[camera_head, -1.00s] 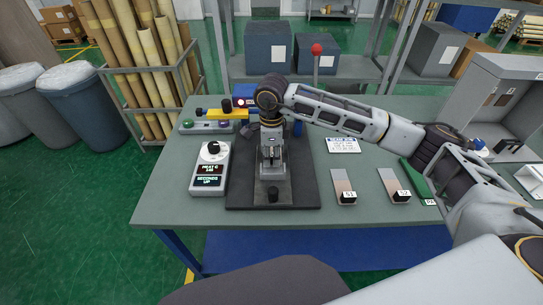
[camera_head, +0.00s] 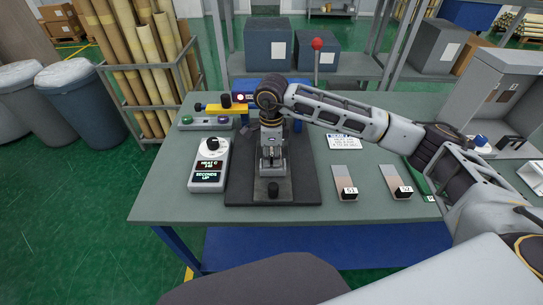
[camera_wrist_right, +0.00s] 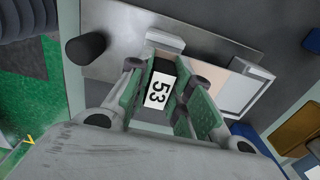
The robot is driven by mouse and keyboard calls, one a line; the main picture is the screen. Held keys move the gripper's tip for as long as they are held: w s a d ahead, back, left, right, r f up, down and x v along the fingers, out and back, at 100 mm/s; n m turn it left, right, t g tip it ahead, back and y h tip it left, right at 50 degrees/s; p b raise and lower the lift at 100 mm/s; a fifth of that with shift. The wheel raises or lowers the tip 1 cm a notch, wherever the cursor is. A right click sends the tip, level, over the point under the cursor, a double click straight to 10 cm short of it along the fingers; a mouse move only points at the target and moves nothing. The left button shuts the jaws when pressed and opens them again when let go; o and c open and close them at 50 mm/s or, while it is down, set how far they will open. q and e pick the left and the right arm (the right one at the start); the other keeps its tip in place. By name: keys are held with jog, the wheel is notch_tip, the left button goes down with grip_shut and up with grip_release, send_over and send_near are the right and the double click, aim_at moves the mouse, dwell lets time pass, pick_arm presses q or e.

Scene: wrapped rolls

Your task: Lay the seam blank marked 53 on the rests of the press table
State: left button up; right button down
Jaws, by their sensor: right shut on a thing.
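My right gripper (camera_head: 272,165) points down over the press table's dark base (camera_head: 240,190) and pale metal plate (camera_head: 283,187). In the wrist view its green-padded fingers (camera_wrist_right: 160,92) are shut on the seam blank marked 53 (camera_wrist_right: 158,91). The number tag is dark and white and sits between the fingers. The rest of the blank is largely hidden by them. A pale block (camera_wrist_right: 158,42) on the plate shows just beyond the tag. I cannot tell whether the blank touches the rests. My left gripper is not in view.
A controller with a display (camera_head: 209,165) is to the left. Two tagged blanks (camera_head: 344,178) (camera_head: 398,177) lie to the right, a green piece (camera_head: 420,180) beyond. A red-knobbed lever (camera_head: 317,44) rises behind.

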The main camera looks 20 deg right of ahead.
jog(key=c, duration=1.2)
grip_release()
notch_tip(320, 180, up, 12)
jog(key=shift+r, duration=0.15)
dwell(0.4)
notch_tip(320, 180, up, 9)
jog(key=p, duration=0.9)
jog(key=shift+r+p, duration=0.45)
jog(key=shift+p, duration=0.1)
